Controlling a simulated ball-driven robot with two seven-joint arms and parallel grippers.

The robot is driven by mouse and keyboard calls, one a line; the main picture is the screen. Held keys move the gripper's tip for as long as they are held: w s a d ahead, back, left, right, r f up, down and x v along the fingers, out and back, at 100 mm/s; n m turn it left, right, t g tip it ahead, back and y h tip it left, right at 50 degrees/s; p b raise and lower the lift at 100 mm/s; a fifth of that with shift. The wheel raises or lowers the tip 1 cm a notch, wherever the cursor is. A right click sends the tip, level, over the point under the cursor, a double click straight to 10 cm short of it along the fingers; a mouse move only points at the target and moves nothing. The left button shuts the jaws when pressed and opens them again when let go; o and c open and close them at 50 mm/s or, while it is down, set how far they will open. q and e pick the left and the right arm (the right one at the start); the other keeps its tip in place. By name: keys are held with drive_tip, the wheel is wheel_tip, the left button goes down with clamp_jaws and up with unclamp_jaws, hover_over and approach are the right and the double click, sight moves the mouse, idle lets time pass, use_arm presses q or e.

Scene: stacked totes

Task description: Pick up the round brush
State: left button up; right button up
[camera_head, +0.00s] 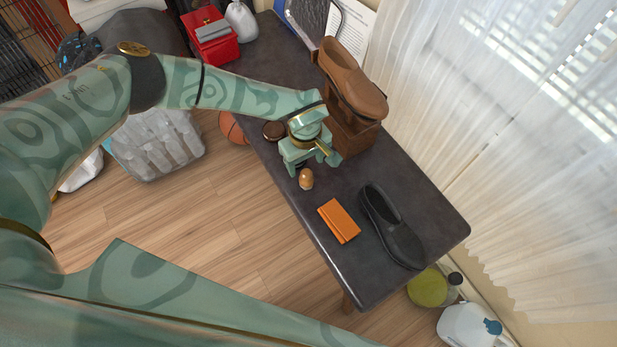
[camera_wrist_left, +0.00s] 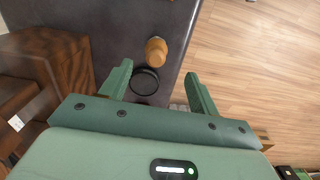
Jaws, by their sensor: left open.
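A small, rounded wooden piece (camera_head: 306,179), which looks like the round brush, stands on the dark table near its front edge. It also shows in the left wrist view (camera_wrist_left: 156,50), beyond the fingertips; bristles cannot be made out. My left gripper (camera_head: 309,165) is open and empty, above the table and just behind the wooden piece. In the left wrist view my left gripper (camera_wrist_left: 158,78) has its fingers spread, with a black round tin-like disc (camera_wrist_left: 145,82) showing between them. My right gripper is not in view.
A red box (camera_head: 210,37) is at the far end. Floor is open in front.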

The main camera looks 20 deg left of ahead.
sight(307, 173)
use_arm(q)
wheel_tip(307, 173, down, 5)
drive_tip(key=shift+r+b, duration=0.1)
drive_tip(key=shift+b, duration=0.7)
drive_tip(key=f+b, duration=0.2)
drive_tip(key=f, duration=0.1)
drive_tip(key=f+b, duration=0.1)
drive_tip(key=shift+w+a+f, duration=0.1)
drive_tip(key=shift+w+f, duration=0.2)
drive_tip(key=shift+w, duration=0.1)
drive_tip(key=shift+w+f, duration=0.1)
drive_tip(key=shift+f, duration=0.3)
drive_tip(key=shift+r, duration=0.15)
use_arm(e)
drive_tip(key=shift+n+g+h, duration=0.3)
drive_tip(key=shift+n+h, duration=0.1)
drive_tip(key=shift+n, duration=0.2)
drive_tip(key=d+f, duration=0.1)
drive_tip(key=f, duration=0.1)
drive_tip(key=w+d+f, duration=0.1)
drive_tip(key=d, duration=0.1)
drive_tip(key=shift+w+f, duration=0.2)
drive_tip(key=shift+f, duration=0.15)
use_arm(q)
drive_tip(key=c, duration=1.1)
